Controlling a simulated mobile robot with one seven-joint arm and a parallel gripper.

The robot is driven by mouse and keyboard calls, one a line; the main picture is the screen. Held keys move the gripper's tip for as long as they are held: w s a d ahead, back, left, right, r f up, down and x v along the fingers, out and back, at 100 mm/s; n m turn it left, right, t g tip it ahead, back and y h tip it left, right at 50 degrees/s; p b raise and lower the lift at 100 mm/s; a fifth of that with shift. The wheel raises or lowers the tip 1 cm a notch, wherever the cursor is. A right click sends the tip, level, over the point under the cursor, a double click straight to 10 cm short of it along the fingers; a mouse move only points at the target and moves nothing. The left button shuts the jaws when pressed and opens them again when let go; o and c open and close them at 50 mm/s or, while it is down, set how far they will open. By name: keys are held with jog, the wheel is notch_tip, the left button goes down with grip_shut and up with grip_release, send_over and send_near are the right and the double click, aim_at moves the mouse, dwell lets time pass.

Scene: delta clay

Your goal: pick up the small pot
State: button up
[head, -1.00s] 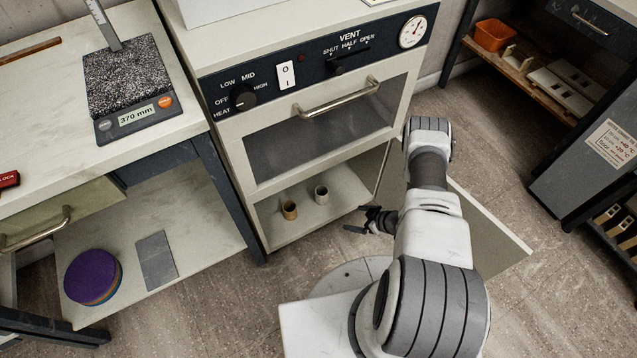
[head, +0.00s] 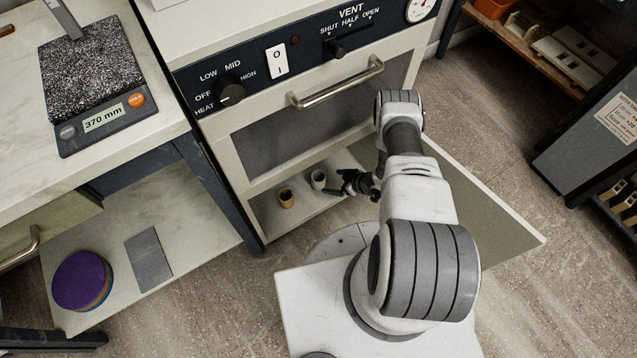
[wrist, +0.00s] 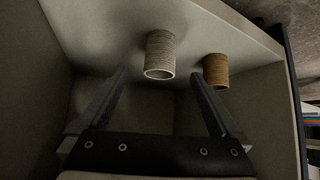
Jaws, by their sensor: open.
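Two small pots stand on the floor of the open lower compartment of the cabinet. The pale grey pot (head: 318,179) is on the right and nearer my gripper (head: 350,184); the tan pot (head: 286,197) is on the left. They look close in size. In the wrist view the grey pot (wrist: 160,52) lies just beyond the fingertips, roughly in line with the gap of my open, empty gripper (wrist: 158,78). The tan pot (wrist: 216,70) shows to the right there, beyond the right finger. Neither pot is between the fingers.
The compartment (head: 264,217) has side walls close around the pots. Its door (head: 485,215) stands open on the right, beside my arm. A workbench (head: 165,120) with a lower shelf is at left.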

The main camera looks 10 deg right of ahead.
aim_at(319, 179)
jog(key=b+x, duration=0.4)
jog(key=x, duration=0.5)
jog(key=shift+w+a+f, duration=0.1)
jog(key=shift+w+a, duration=0.2)
jog(key=c, duration=1.5)
